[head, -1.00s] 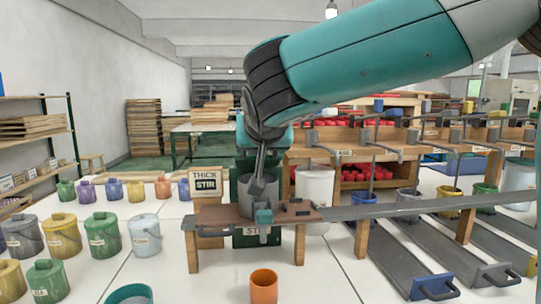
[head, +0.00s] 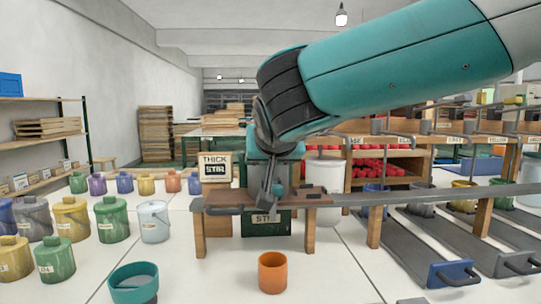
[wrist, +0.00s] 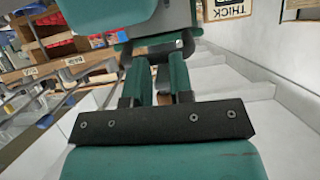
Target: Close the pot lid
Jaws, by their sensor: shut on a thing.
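My gripper (head: 266,202) points down over the wooden stand (head: 222,198) in the head view. The wrist view shows its two teal fingers (wrist: 164,82) close together. It is shut on a small grey part, which the fingers and wrist mostly hide. I cannot tell whether this part is the lid's handle. No pot or lid shows clearly at the stand in the head view now. My gripper and wrist cover the middle of the stand. A small teal block (head: 277,189) is beside the fingertips.
A THICK STIR sign (head: 215,167) stands behind the stand at left. A white bin (head: 323,172) is behind at right. An orange cup (head: 272,272) and an open teal pot (head: 134,282) are in front. Several lidded pots (head: 112,219) stand at left. Grey trays (head: 447,230) lie at right.

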